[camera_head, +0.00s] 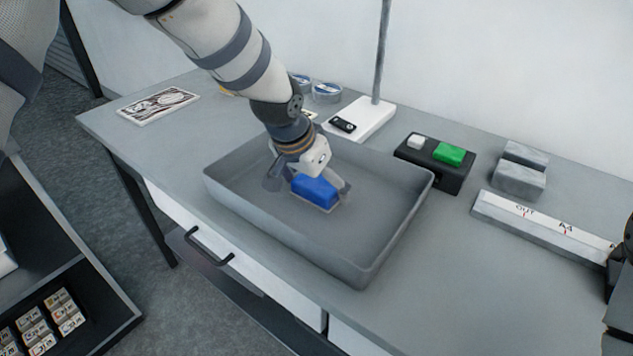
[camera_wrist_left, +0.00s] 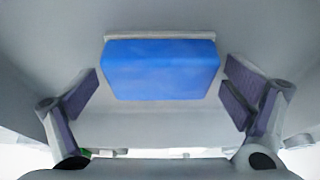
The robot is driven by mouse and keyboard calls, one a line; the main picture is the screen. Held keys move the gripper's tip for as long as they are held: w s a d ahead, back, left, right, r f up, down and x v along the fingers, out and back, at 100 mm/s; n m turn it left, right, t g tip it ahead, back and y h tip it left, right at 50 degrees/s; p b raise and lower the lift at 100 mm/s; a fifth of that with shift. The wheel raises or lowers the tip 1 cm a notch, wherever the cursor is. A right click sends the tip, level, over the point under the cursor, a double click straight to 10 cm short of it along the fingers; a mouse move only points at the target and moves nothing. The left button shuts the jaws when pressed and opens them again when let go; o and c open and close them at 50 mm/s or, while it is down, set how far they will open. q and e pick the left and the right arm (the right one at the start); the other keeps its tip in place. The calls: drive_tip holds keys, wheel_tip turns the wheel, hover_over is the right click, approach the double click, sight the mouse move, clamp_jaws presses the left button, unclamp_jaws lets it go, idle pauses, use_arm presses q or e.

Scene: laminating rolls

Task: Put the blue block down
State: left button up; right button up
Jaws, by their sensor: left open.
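My left gripper (camera_head: 308,187) is over the block inside the tray. Its two fingers are spread, one on each side of the block. In the left wrist view the blue block (camera_wrist_left: 160,68) lies between and beyond the open fingers of the left gripper (camera_wrist_left: 165,95), with gaps to both. A thin pale edge shows along the block. My right gripper is not clearly in view; only a dark part shows at the right edge.
Grey blocks (camera_head: 519,180) and a marked white strip (camera_head: 540,222) lie farther right. A stand with a pole (camera_head: 381,60) is behind the tray.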

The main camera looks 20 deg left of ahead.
sight(311, 188)
use_arm(q)
drive_tip(key=v, duration=0.4)
drive_tip(key=p+v, duration=0.1)
drive_tip(key=v, duration=0.1)
drive_tip(key=shift+w+r, duration=0.15)
drive_tip(key=shift+w, duration=0.15)
drive_tip(key=v, duration=0.6)
drive_tip(key=shift+s, duration=0.25)
use_arm(e)
drive_tip(key=shift+w+r+t, duration=0.3)
drive_tip(key=shift+w+r, duration=0.3)
drive_tip(key=shift+w, duration=0.05)
use_arm(q)
drive_tip(key=shift+a, duration=0.1)
